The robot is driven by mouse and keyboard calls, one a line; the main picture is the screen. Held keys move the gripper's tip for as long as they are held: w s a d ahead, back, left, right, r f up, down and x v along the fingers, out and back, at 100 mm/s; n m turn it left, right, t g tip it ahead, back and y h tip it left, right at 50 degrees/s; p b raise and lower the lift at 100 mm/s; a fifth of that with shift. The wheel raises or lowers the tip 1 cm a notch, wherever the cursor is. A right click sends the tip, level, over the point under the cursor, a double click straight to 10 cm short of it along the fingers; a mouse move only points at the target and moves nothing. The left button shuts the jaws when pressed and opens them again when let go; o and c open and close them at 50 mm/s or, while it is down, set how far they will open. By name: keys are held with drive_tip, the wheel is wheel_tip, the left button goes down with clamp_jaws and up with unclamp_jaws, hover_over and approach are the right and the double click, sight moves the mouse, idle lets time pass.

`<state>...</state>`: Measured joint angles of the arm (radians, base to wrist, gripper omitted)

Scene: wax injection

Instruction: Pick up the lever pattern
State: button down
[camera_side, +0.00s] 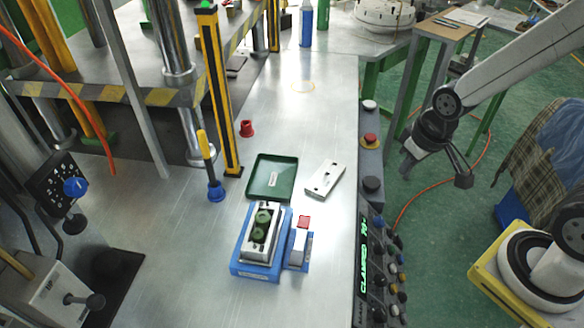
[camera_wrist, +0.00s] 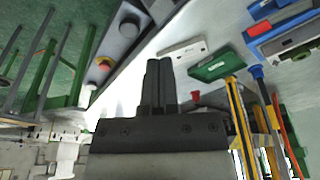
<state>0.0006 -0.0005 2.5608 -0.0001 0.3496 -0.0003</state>
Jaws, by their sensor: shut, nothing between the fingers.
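The green lever pattern (camera_side: 263,219) lies in the open metal mould half (camera_side: 247,242), which sits in a blue fixture (camera_side: 252,271) on the metal table. My gripper (camera_side: 405,170) hangs to the right of the table, above the green floor and well apart from the fixture. In the wrist view my gripper (camera_wrist: 159,66) has its two dark fingers together, with nothing between them.
A green tray (camera_side: 272,178) and a loose metal plate (camera_side: 324,180) lie behind the fixture. A red-topped block (camera_side: 303,223) stands beside it. A yellow post (camera_side: 219,90) and press frame rise at the left. A control panel (camera_side: 371,250) lines the table's right edge.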

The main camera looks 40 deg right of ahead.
idle(0.3)
drive_tip(key=shift+c, duration=0.9)
unclamp_jaws()
